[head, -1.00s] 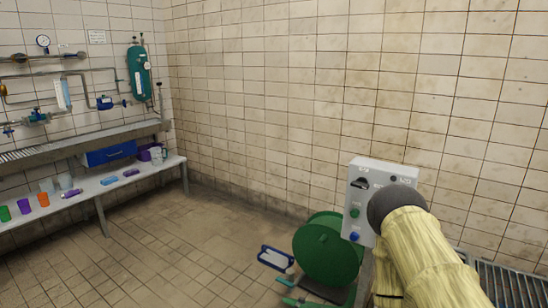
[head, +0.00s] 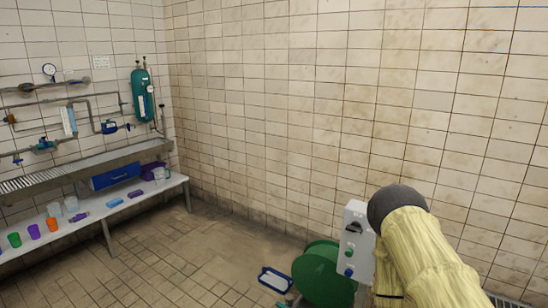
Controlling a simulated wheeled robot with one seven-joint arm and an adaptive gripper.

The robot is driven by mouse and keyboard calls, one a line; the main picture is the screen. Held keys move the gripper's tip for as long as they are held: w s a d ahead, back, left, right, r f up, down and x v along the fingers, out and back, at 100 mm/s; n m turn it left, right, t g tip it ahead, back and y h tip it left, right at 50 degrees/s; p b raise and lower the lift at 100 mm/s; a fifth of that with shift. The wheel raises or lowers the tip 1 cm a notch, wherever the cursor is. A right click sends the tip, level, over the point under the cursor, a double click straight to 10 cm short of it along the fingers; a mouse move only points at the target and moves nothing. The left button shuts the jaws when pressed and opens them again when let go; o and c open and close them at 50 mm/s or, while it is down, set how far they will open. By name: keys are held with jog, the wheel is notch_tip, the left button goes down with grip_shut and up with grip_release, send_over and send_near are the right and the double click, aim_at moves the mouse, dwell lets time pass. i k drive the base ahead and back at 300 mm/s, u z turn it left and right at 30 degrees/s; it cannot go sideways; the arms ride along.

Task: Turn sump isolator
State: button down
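A pale grey control box (head: 352,256) stands at the lower right, seen at a slant. A dark switch (head: 353,227) shows on its upper face, with a green button (head: 349,253) and a blue button (head: 348,272) below. I cannot read its labels or tell which part is the sump isolator. My arm, in a yellow sleeve with a dark grey rounded joint, covers the box's right side. My gripper is not in view, so I cannot tell whether it touches the box.
A green reel (head: 322,275) stands just left of the box, with a blue-framed item (head: 274,279) on the floor beside it. A white bench (head: 150,192) with cups runs along the left wall under pipes and a green cylinder (head: 142,95). The middle floor is clear.

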aim_at(355, 227)
jog(key=u, duration=1.8)
jog(key=i, duration=1)
jog(key=z, duration=1.9)
